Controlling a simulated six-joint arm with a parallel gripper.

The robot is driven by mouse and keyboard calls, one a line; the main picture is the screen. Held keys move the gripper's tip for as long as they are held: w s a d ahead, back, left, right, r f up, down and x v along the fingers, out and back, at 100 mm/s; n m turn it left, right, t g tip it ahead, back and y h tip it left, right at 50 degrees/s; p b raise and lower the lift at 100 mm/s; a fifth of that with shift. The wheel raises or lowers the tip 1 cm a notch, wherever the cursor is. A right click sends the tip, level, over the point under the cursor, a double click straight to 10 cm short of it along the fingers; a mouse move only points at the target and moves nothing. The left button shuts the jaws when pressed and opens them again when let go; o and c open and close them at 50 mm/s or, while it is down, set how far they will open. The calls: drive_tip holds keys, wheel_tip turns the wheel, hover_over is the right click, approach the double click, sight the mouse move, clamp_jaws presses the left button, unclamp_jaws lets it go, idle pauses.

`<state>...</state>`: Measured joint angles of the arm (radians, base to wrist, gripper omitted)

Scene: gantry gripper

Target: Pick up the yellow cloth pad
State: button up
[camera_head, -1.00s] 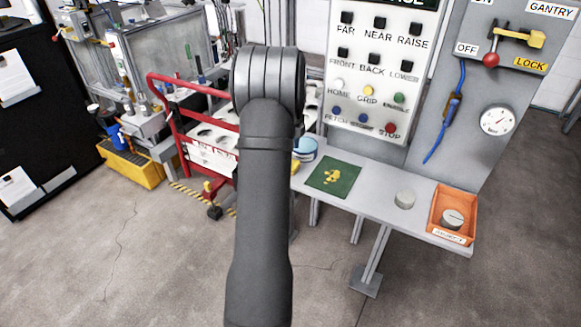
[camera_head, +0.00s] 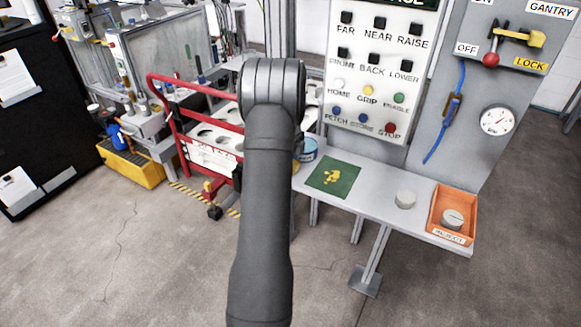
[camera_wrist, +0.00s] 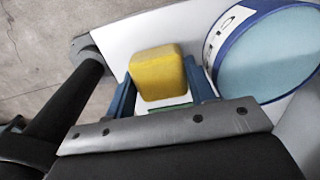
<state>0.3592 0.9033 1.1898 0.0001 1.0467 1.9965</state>
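The yellow cloth pad (camera_wrist: 157,72) is a block with rounded edges in the wrist view, lying on the pale bench top. My gripper (camera_wrist: 158,66) has its two blue fingers apart, one on each side of the pad. The fingers are very close to the pad's sides; I cannot make out contact. In the head view my dark arm hides my gripper and nearly all of the pad, with only a sliver of yellow (camera_head: 295,166) beside the arm.
A blue-rimmed round tub (camera_wrist: 262,52) stands close right of the pad; it also shows in the head view (camera_head: 308,150). Rightward are a green mat (camera_head: 345,172), a grey disc (camera_head: 405,199) and an orange tray (camera_head: 473,215). A red-railed cart (camera_head: 190,142) stands left.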

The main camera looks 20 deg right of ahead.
drive_tip(key=shift+c, duration=0.6)
drive_tip(key=shift+r, duration=0.1)
drive_tip(key=shift+r, duration=0.55)
drive_tip(key=r, duration=0.2)
drive_tip(key=s+d+r, duration=0.1)
drive_tip(key=shift+r, duration=0.35)
drive_tip(key=s+d+r, duration=0.6)
drive_tip(key=s, duration=0.2)
drive_tip(key=shift+d, duration=0.2)
